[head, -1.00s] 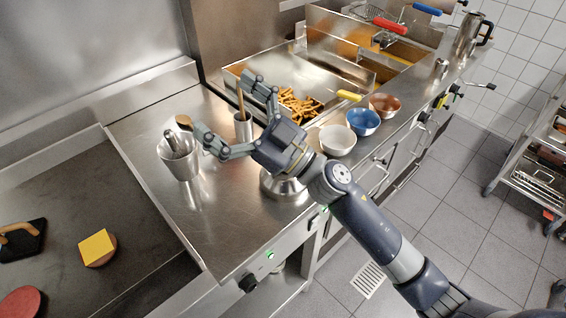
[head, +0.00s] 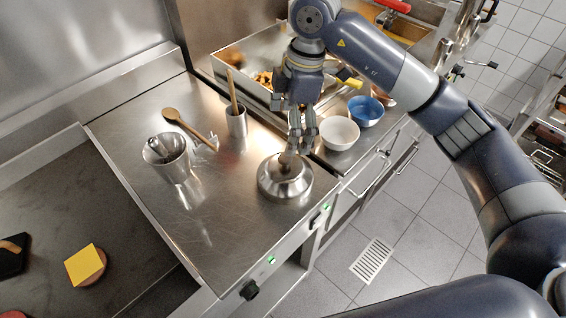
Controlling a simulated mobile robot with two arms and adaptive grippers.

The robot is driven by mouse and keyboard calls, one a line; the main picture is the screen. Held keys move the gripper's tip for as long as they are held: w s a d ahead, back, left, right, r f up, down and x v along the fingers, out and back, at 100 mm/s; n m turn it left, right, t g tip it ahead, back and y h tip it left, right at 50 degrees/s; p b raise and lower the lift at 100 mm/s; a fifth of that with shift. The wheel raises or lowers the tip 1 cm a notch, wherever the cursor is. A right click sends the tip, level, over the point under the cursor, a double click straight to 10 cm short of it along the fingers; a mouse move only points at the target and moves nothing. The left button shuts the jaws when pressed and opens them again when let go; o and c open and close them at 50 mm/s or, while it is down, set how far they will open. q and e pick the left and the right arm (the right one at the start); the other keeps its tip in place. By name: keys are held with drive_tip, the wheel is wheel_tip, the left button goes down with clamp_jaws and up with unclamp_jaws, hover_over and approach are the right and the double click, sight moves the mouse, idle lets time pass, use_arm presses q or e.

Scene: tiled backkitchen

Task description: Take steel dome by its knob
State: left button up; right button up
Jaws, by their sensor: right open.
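The steel dome (head: 285,186) stands on the steel counter near its front edge. It is round and shiny, and its knob (head: 288,159) is on top. My right gripper (head: 302,146) points down over the dome, with its open fingers at the knob and slightly to its right. The fingertips partly overlap the knob in the picture, and I cannot tell whether they touch it. My left gripper is not in view.
A white bowl (head: 339,134) and a blue bowl (head: 366,110) stand right of the gripper. The front left counter is clear.

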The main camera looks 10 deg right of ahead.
sight(286, 158)
wheel_tip(286, 158, down, 5)
drive_tip(key=shift+d+f+p, duration=0.1)
drive_tip(key=shift+d+p, duration=0.05)
drive_tip(key=shift+p, duration=0.6)
drive_tip(key=f, duration=0.1)
drive_tip(key=f+p, duration=0.1)
drive_tip(key=f, duration=0.1)
drive_tip(key=f+p, duration=0.1)
drive_tip(key=shift+s+a+f, duration=0.15)
drive_tip(key=shift+a+f, duration=0.15)
drive_tip(key=shift+a, duration=0.1)
drive_tip(key=shift+f, duration=0.25)
